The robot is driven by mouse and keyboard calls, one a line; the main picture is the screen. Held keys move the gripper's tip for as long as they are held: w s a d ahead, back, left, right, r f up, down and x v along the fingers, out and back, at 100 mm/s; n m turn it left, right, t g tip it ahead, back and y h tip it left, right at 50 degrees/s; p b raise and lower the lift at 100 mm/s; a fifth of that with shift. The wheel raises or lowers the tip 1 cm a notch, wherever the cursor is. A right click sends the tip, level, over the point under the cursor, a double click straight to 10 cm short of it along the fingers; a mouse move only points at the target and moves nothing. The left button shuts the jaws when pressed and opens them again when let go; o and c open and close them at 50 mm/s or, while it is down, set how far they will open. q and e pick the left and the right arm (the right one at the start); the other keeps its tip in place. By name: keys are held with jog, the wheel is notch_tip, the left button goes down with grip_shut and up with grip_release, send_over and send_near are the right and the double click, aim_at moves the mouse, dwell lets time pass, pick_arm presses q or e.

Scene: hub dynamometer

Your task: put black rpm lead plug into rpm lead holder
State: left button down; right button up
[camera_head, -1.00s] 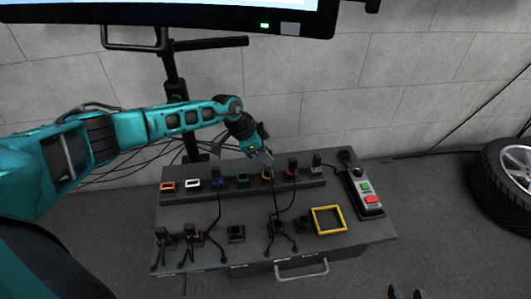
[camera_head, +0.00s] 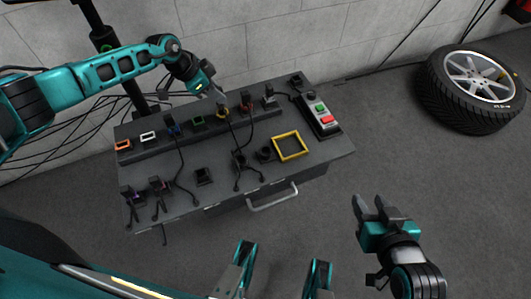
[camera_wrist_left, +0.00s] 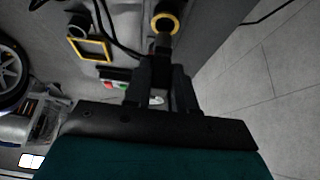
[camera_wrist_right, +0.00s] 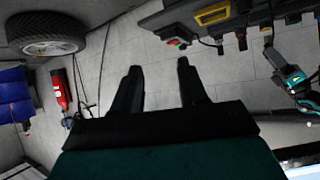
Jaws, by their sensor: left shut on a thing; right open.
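My left gripper (camera_head: 211,91) is at the back row of the dark bench panel, just behind a holder with a yellow ring (camera_head: 223,113). In the left wrist view, its fingers (camera_wrist_left: 163,82) are shut on a black plug (camera_wrist_left: 162,45), whose far end meets the yellow ring (camera_wrist_left: 165,13). I cannot tell how deep the plug sits in it. A black cable runs down from there. No label tells which holder is the rpm one. My right gripper (camera_head: 369,209) is open and empty over the floor, to the right of the bench; its fingers (camera_wrist_right: 157,85) are apart.
A yellow square frame (camera_head: 290,146) and a button box (camera_head: 321,117) are at right.

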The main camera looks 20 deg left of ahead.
pick_arm(q)
jog(key=shift+s+d+r+p, duration=0.1)
jog(key=shift+r+p, duration=0.05)
jog(key=shift+p, duration=0.25)
jog(key=shift+s+d, duration=0.1)
jog(key=shift+s, duration=0.05)
jog(key=s+d+p, duration=0.4)
jog(key=s+p, duration=0.1)
jog(key=p, duration=0.5)
jog(key=shift+s+d+f, duration=0.15)
jog(key=shift+s+f, duration=0.05)
jog(key=shift+s, duration=0.15)
pick_arm(e)
jog(key=s+d+r+h, duration=0.1)
jog(key=d+r, duration=0.2)
jog(key=r, duration=0.3)
jog(key=shift+s+d, duration=0.15)
jog(key=shift+s, duration=0.25)
jog(key=shift+r, duration=0.15)
pick_arm(q)
jog(key=w+d, duration=0.4)
jog(key=d, duration=0.2)
jog(key=shift+w, duration=0.3)
